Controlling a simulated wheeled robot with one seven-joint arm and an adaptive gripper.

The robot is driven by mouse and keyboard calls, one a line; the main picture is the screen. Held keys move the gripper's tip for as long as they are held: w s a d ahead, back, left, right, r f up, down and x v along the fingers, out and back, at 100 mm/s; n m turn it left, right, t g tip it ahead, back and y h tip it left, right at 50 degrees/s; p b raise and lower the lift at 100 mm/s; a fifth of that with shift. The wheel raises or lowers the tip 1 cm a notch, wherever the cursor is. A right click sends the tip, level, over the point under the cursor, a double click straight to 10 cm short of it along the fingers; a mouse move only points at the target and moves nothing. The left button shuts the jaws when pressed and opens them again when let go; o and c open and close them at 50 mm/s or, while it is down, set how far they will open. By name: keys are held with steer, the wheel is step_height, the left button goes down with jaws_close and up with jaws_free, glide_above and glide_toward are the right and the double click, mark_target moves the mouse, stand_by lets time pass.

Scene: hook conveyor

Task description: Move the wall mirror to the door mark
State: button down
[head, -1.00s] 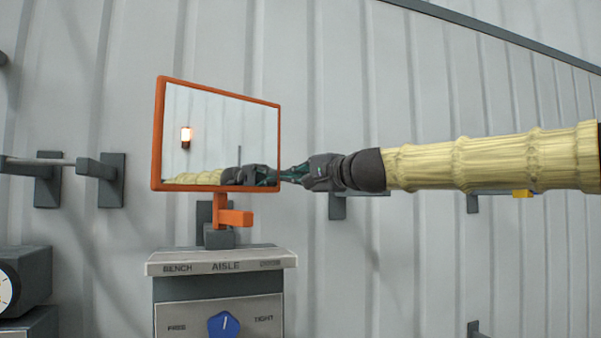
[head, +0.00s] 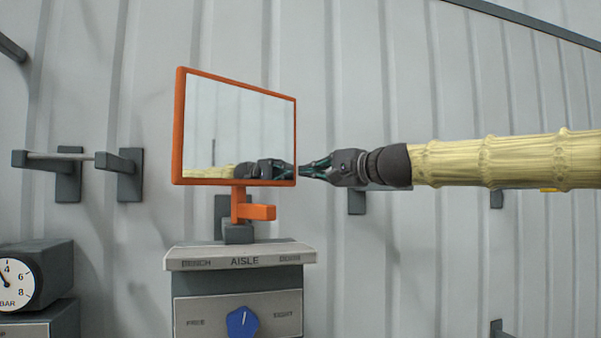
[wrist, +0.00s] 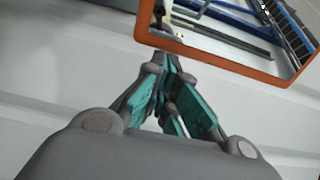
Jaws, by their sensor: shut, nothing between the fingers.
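The wall mirror (head: 240,125) has an orange frame and stands upright on an orange stem above a plate (head: 240,257) marked BENCH, AISLE and a blurred third word at the right, likely the door mark (head: 289,258). A short orange arm (head: 257,212) sticks out to the right below the mirror. My gripper (head: 301,170) is shut and empty at the mirror's lower right edge; I cannot tell if it touches. In the wrist view, my green-padded fingers (wrist: 168,63) are together, just below the orange frame (wrist: 205,56).
A blue knob (head: 242,323) between FREE and TIGHT sits below the plate, its white line near upright. A gauge (head: 32,284) stands at lower left. Dark brackets (head: 127,175) stick out from the ribbed wall. The wall above the mirror is clear.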

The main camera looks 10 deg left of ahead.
steer(key=s+b+v, duration=0.1)
steer(key=b+v, duration=0.4)
steer(key=v, duration=0.8)
steer(key=shift+s, duration=0.2)
steer(key=shift+d+r, duration=0.1)
steer(key=shift+d, duration=0.1)
